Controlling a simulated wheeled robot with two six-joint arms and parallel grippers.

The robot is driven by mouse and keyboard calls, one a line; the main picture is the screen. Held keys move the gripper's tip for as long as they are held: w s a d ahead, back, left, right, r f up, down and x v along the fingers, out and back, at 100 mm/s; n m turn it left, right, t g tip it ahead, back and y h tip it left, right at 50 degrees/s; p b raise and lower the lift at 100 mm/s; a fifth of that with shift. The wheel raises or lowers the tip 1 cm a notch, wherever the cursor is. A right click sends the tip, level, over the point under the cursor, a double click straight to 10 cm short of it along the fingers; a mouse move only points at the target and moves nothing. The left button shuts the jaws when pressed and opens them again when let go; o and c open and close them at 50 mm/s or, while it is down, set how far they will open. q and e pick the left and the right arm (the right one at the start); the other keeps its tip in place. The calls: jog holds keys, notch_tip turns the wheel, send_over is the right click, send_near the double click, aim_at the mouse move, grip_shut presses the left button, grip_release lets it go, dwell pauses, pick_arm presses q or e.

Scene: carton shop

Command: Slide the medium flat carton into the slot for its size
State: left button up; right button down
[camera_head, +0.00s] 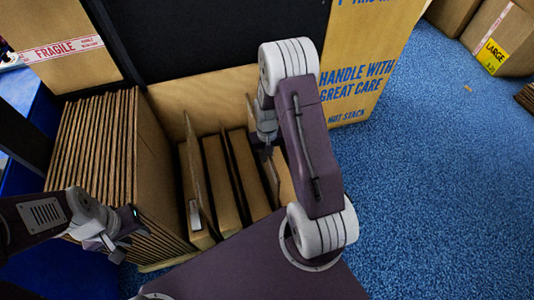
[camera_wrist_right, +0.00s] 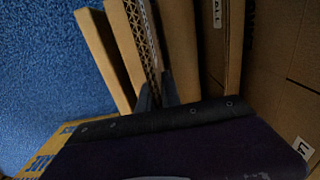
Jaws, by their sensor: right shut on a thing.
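My right gripper (camera_wrist_right: 157,97) is shut on a thin flat carton (camera_wrist_right: 138,40), whose corrugated edge and some dark printing show between brown panels in the right wrist view. In the head view my right gripper (camera_head: 268,148) is down at the right part of a slotted carton box (camera_head: 190,88), mostly hidden by its own arm. Upright dividers (camera_head: 220,170) split the box into several slots. The held carton's lower end and its exact slot are hidden. My left gripper (camera_head: 122,228) is beside the flat carton stack; its finger opening is unclear.
Several flat cartons (camera_head: 95,150) stand packed upright at the left. A label ending in "ALL" (camera_wrist_right: 217,14) marks one slot panel. A large printed carton (camera_head: 362,65) stands behind right. Blue carpet (camera_head: 440,190) at the right is mostly clear.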

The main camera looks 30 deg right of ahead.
jog(key=shift+f+b, duration=1.45)
jog(key=shift+f, duration=1.45)
jog(key=c, duration=1.5)
grip_release()
jog(key=shift+r, duration=0.1)
notch_tip(320, 180, up, 9)
jog(key=p, duration=0.5)
send_over(267, 164)
jog(key=w, duration=0.1)
jog(key=shift+w+d, duration=0.15)
jog(key=shift+d, duration=0.25)
jog(key=shift+a, duration=0.1)
